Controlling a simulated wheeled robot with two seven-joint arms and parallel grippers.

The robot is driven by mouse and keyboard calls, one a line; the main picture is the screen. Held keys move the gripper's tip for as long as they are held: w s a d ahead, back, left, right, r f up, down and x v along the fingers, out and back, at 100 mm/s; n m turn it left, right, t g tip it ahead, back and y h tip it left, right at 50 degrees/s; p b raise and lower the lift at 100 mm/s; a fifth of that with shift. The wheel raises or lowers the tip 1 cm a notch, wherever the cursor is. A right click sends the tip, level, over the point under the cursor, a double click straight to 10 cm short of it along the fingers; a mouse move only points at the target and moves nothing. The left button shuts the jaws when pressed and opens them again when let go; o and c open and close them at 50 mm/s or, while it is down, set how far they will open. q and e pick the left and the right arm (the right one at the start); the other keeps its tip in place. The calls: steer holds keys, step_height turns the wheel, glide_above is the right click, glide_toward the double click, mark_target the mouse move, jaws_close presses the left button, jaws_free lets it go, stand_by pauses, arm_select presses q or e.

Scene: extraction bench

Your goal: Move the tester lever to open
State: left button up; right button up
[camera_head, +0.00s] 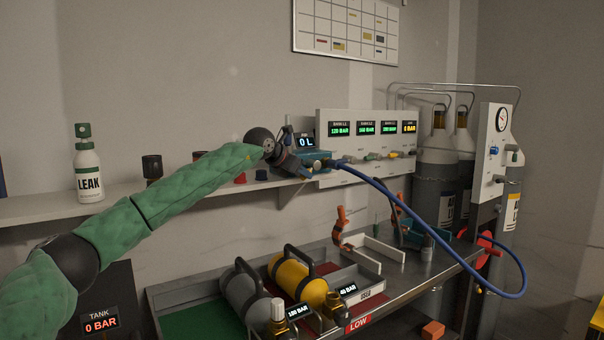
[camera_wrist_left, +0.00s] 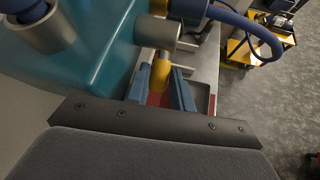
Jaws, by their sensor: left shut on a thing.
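The tester is a teal box (camera_head: 312,160) with a small 0 L display (camera_head: 305,142), at the right end of the wall shelf. It fills the upper left of the left wrist view (camera_wrist_left: 100,65), with grey ports on it. My left gripper (camera_head: 298,165) is at the tester's front. In the left wrist view its blue fingers (camera_wrist_left: 163,92) are closed in beside the teal body, around a yellow piece (camera_wrist_left: 161,73) that looks like the tester lever. The fingers hide part of it, and its exact setting is not clear. My right gripper is not in view.
A blue hose (camera_head: 408,208) runs from the tester and loops over the bench's right side. A grey cylinder (camera_head: 246,292) and a yellow cylinder (camera_head: 297,278) lie in trays below. A gauge panel (camera_head: 368,148) stands behind. A LEAK bottle (camera_head: 89,175) is on the shelf.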

arm_select(q)
steer(key=o, duration=0.7)
steer(key=shift+b+v, duration=0.5)
steer(key=shift+v, duration=3.45)
steer(key=shift+w, duration=0.1)
